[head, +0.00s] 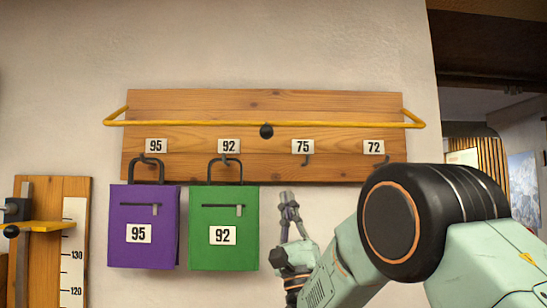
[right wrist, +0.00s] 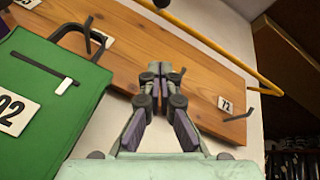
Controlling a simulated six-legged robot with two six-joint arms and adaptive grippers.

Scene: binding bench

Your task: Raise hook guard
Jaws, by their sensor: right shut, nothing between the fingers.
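The hook guard is a yellow bar (head: 200,123) with a black knob (head: 266,131), running across the wooden hook board (head: 260,104) above the number labels. It also shows in the right wrist view (right wrist: 210,43), crossing the upper right. My right gripper (head: 287,198) is shut and empty, below the board's lower edge under hook 75 (head: 307,160) and right of the green bag. It is below the bar and apart from it. In the right wrist view my fingers (right wrist: 157,72) are together in front of the board, hiding part of it. My left gripper is not in view.
A purple bag (head: 125,210) labelled 95 and a green bag (head: 225,255) labelled 92 hang from the left hooks. Hook 72 (head: 385,160) is bare. A scale board with a yellow slider (head: 45,227) stands at the left. A doorway opens at the right.

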